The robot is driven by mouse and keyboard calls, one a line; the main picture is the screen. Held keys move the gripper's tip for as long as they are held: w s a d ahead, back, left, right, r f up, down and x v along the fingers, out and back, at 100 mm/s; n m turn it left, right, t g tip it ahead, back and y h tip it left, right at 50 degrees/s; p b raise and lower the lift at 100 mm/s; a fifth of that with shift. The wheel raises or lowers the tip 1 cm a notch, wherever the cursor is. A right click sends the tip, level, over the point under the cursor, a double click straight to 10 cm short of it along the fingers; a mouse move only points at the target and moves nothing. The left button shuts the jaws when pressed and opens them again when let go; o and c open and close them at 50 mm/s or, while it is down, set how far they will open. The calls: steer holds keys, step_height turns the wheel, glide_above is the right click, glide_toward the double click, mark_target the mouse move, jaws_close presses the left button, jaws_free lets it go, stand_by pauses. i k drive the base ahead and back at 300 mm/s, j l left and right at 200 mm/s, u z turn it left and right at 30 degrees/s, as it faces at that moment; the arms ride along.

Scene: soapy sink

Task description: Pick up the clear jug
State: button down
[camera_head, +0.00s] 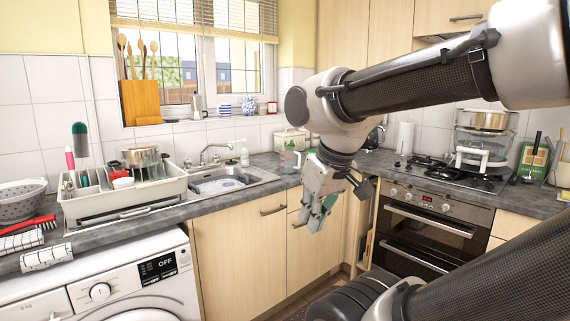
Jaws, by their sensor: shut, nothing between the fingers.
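The clear jug (289,160) stands upright on the grey counter to the right of the sink, towards the back corner. It looks see-through, with a handle on its right side. My gripper (314,222) hangs from the arm in front of the cabinet doors, lower than the counter top and nearer to me than the jug. Its fingers point down, are shut and hold nothing. The gripper and the jug are well apart.
The sink (222,184) with suds and a tap (213,152) lies left of the jug. A soap bottle (244,156) and a cream bin (291,139) stand close by. A dish rack (127,195) is at left, a gas hob (447,174) at right.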

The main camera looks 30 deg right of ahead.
mark_target(290, 162)
steer(key=z, duration=1.15)
steer(key=i+l+u, duration=0.1)
steer(key=i+u, duration=0.2)
steer(key=u, duration=0.2)
steer(key=i+l+u, duration=0.2)
steer(key=u, duration=0.25)
steer(key=i+l, duration=0.25)
steer(key=i+l+u, duration=0.1)
steer(key=i+l, duration=0.2)
steer(key=i+l+u, duration=0.1)
steer(key=i+l, duration=0.15)
steer(key=l, duration=0.2)
steer(key=i+l, duration=0.25)
steer(key=l, duration=0.15)
steer(key=i+l+u, duration=0.1)
steer(key=i+l, duration=0.35)
steer(key=l, duration=0.3)
steer(key=i+l+u, duration=0.1)
steer(key=i+l, duration=0.15)
steer(key=l, duration=0.15)
